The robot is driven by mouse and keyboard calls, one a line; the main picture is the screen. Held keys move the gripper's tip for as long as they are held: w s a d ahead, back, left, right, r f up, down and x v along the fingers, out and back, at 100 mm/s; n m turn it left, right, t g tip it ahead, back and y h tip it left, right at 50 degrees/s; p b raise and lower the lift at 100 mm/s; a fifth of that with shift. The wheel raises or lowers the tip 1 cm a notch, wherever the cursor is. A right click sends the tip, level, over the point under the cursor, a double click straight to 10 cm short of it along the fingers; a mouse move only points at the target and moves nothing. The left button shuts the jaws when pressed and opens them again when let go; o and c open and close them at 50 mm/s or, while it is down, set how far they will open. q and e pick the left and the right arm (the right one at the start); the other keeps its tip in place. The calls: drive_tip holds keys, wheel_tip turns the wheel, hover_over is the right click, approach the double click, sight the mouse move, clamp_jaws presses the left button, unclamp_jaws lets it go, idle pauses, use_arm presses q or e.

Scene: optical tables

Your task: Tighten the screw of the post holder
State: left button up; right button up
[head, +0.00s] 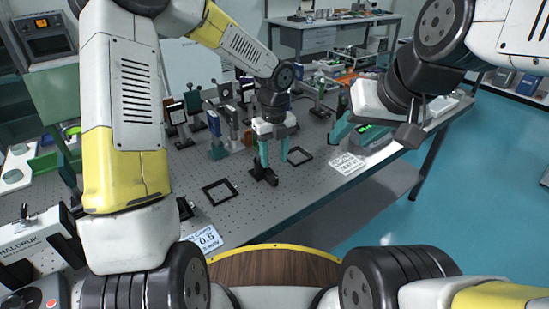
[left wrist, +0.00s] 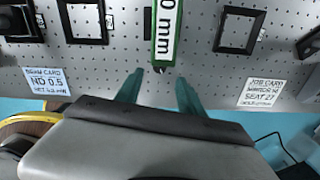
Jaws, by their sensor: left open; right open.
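My left gripper (head: 273,153) hangs low over the middle of the bench, open, with two teal fingers apart. A small black foot (head: 264,174) stands just below its near finger; it may be the post holder's base, and I cannot make out a screw. In the left wrist view, a green piece (left wrist: 166,35) with a white "0 mm" label and dark tip shows beyond the gap between the open fingers (left wrist: 160,88); I cannot tell whether it is touched. My right gripper (head: 342,126) is open and empty, raised near the bench's right edge.
Two black square frames (head: 206,196) (head: 287,157) lie beside the left gripper. Several mounted optics (head: 176,114) stand behind. A device with a green display (head: 372,140) sits at the right.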

sight(274, 176)
use_arm(q)
wheel_tip(274, 176, down, 7)
idle(0.3)
clamp_jaws()
